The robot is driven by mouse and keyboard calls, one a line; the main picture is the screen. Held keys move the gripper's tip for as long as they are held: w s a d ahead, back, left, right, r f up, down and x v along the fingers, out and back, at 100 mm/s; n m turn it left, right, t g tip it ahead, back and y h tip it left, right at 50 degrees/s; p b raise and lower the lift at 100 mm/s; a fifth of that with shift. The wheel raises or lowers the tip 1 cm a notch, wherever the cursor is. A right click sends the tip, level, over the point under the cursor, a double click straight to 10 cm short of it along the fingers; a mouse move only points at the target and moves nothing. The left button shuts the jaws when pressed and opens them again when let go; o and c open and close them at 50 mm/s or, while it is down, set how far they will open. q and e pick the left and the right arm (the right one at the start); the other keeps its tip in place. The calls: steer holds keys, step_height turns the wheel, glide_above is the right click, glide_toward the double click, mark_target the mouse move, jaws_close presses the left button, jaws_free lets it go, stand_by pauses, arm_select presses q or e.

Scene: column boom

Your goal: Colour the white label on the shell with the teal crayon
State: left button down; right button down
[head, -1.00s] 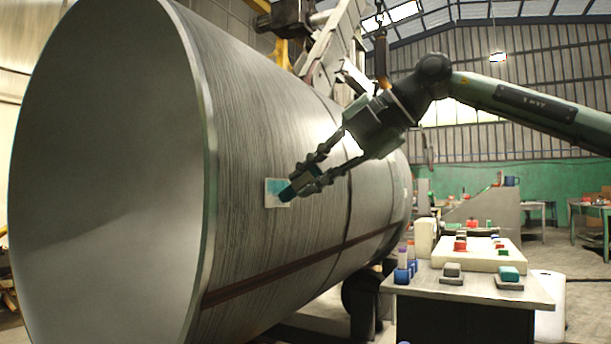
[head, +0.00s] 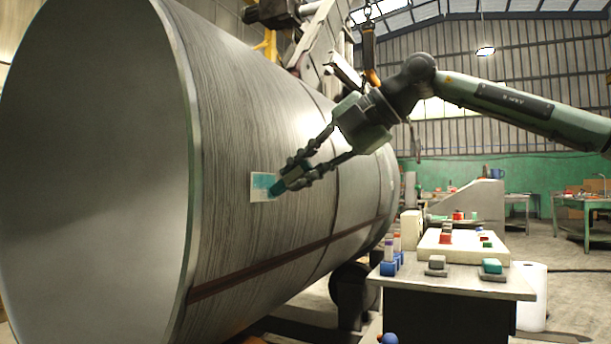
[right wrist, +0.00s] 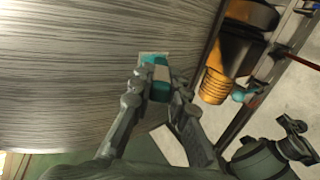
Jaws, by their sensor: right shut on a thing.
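The shell (head: 230,130) is a large grey metal cylinder lying on its side across the left half of the head view. The white label (head: 258,192) is a small square on its curved side, with teal over part of it. My right gripper (head: 290,181) is shut on the teal crayon (head: 277,187), whose tip is at the label's right part. In the right wrist view the teal crayon (right wrist: 160,85) sits between the fingers, and only the label's top edge (right wrist: 153,55) shows past it. I cannot tell whether the tip touches. My left gripper is not in view.
A small table (head: 455,285) at the lower right holds a white raised tray (head: 465,252), coloured blocks and blue-based holders (head: 390,268). A white cylinder (head: 533,295) stands behind it. A yellow-and-grey boom structure (head: 310,50) rises behind the shell. Floor is open at the far right.

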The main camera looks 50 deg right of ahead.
steer(key=s+a+b, duration=0.1)
steer(key=s+a, duration=0.1)
steer(key=a, duration=0.4)
steer(key=shift+a+b, duration=0.15)
steer(key=shift+b, duration=0.15)
stand_by(0.3)
steer(key=shift+s+d+b, duration=0.3)
steer(key=shift+s+b, duration=0.15)
steer(key=shift+s, duration=0.5)
steer(key=shift+s+d+b, duration=0.3)
steer(key=shift+s+b, duration=0.15)
steer(key=shift+s, duration=0.5)
steer(key=shift+s+d+b, duration=0.3)
steer(key=shift+s+b, duration=0.15)
steer(key=shift+s, duration=0.5)
steer(key=s, duration=0.1)
steer(key=s+b, duration=0.1)
steer(key=s, duration=0.1)
steer(key=shift+d, duration=0.4)
